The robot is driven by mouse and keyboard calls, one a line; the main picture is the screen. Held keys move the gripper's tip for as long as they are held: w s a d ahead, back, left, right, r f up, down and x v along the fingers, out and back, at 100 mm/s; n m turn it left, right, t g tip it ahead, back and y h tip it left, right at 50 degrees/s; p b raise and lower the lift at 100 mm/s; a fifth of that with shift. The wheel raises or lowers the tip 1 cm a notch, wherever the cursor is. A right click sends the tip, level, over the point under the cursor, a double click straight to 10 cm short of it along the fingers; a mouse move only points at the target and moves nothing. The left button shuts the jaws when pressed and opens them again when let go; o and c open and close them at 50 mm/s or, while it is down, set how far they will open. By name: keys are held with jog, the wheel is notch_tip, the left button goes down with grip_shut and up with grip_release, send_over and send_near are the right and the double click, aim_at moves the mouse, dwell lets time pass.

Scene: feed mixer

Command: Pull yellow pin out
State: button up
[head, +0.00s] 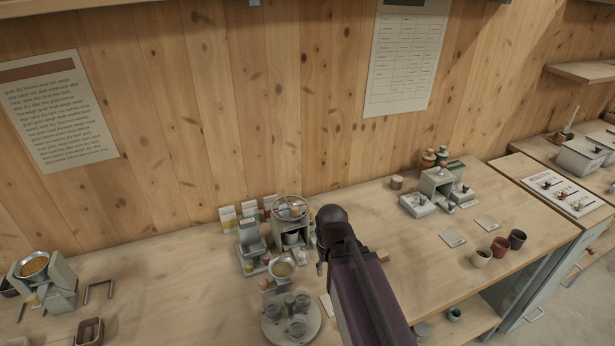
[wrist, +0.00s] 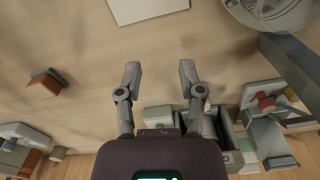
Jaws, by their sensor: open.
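I cannot make out a yellow pin for certain in either view. The small grey mixer station (head: 250,247) stands on the bench in the middle of the head view, with a wire-topped bowl (head: 290,207) and a small funnel bowl (head: 282,268). Small yellow patches show around it, too small to identify. In the wrist view, grey apparatus (wrist: 283,140) with a reddish knob (wrist: 266,102) lies at the lower right. My gripper (wrist: 160,70) is open and empty, its fingers apart over bare bench. In the head view my arm hides the gripper.
A round tray (head: 270,333) with jars stands in front of the station. Cups (head: 500,247) and a grey device (head: 437,182) stand to the right.

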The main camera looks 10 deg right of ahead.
jog(key=shift+w+r+p, duration=0.25)
jog(key=shift+r+p, duration=0.3)
jog(key=w+r+m+p, duration=0.4)
jog(key=r+p, duration=0.2)
notch_tip(320, 180, up, 6)
jog(key=m+p, duration=0.6)
jog(key=m, duration=1.6)
send_over(309, 210)
jog(key=shift+w+r+m, duration=0.1)
jog(key=shift+r+m, duration=0.1)
jog(key=shift+m, duration=0.1)
jog(key=shift+f, duration=0.1)
notch_tip(309, 210, down, 14)
jog(key=b, duration=1.3)
jog(key=shift+r, duration=0.2)
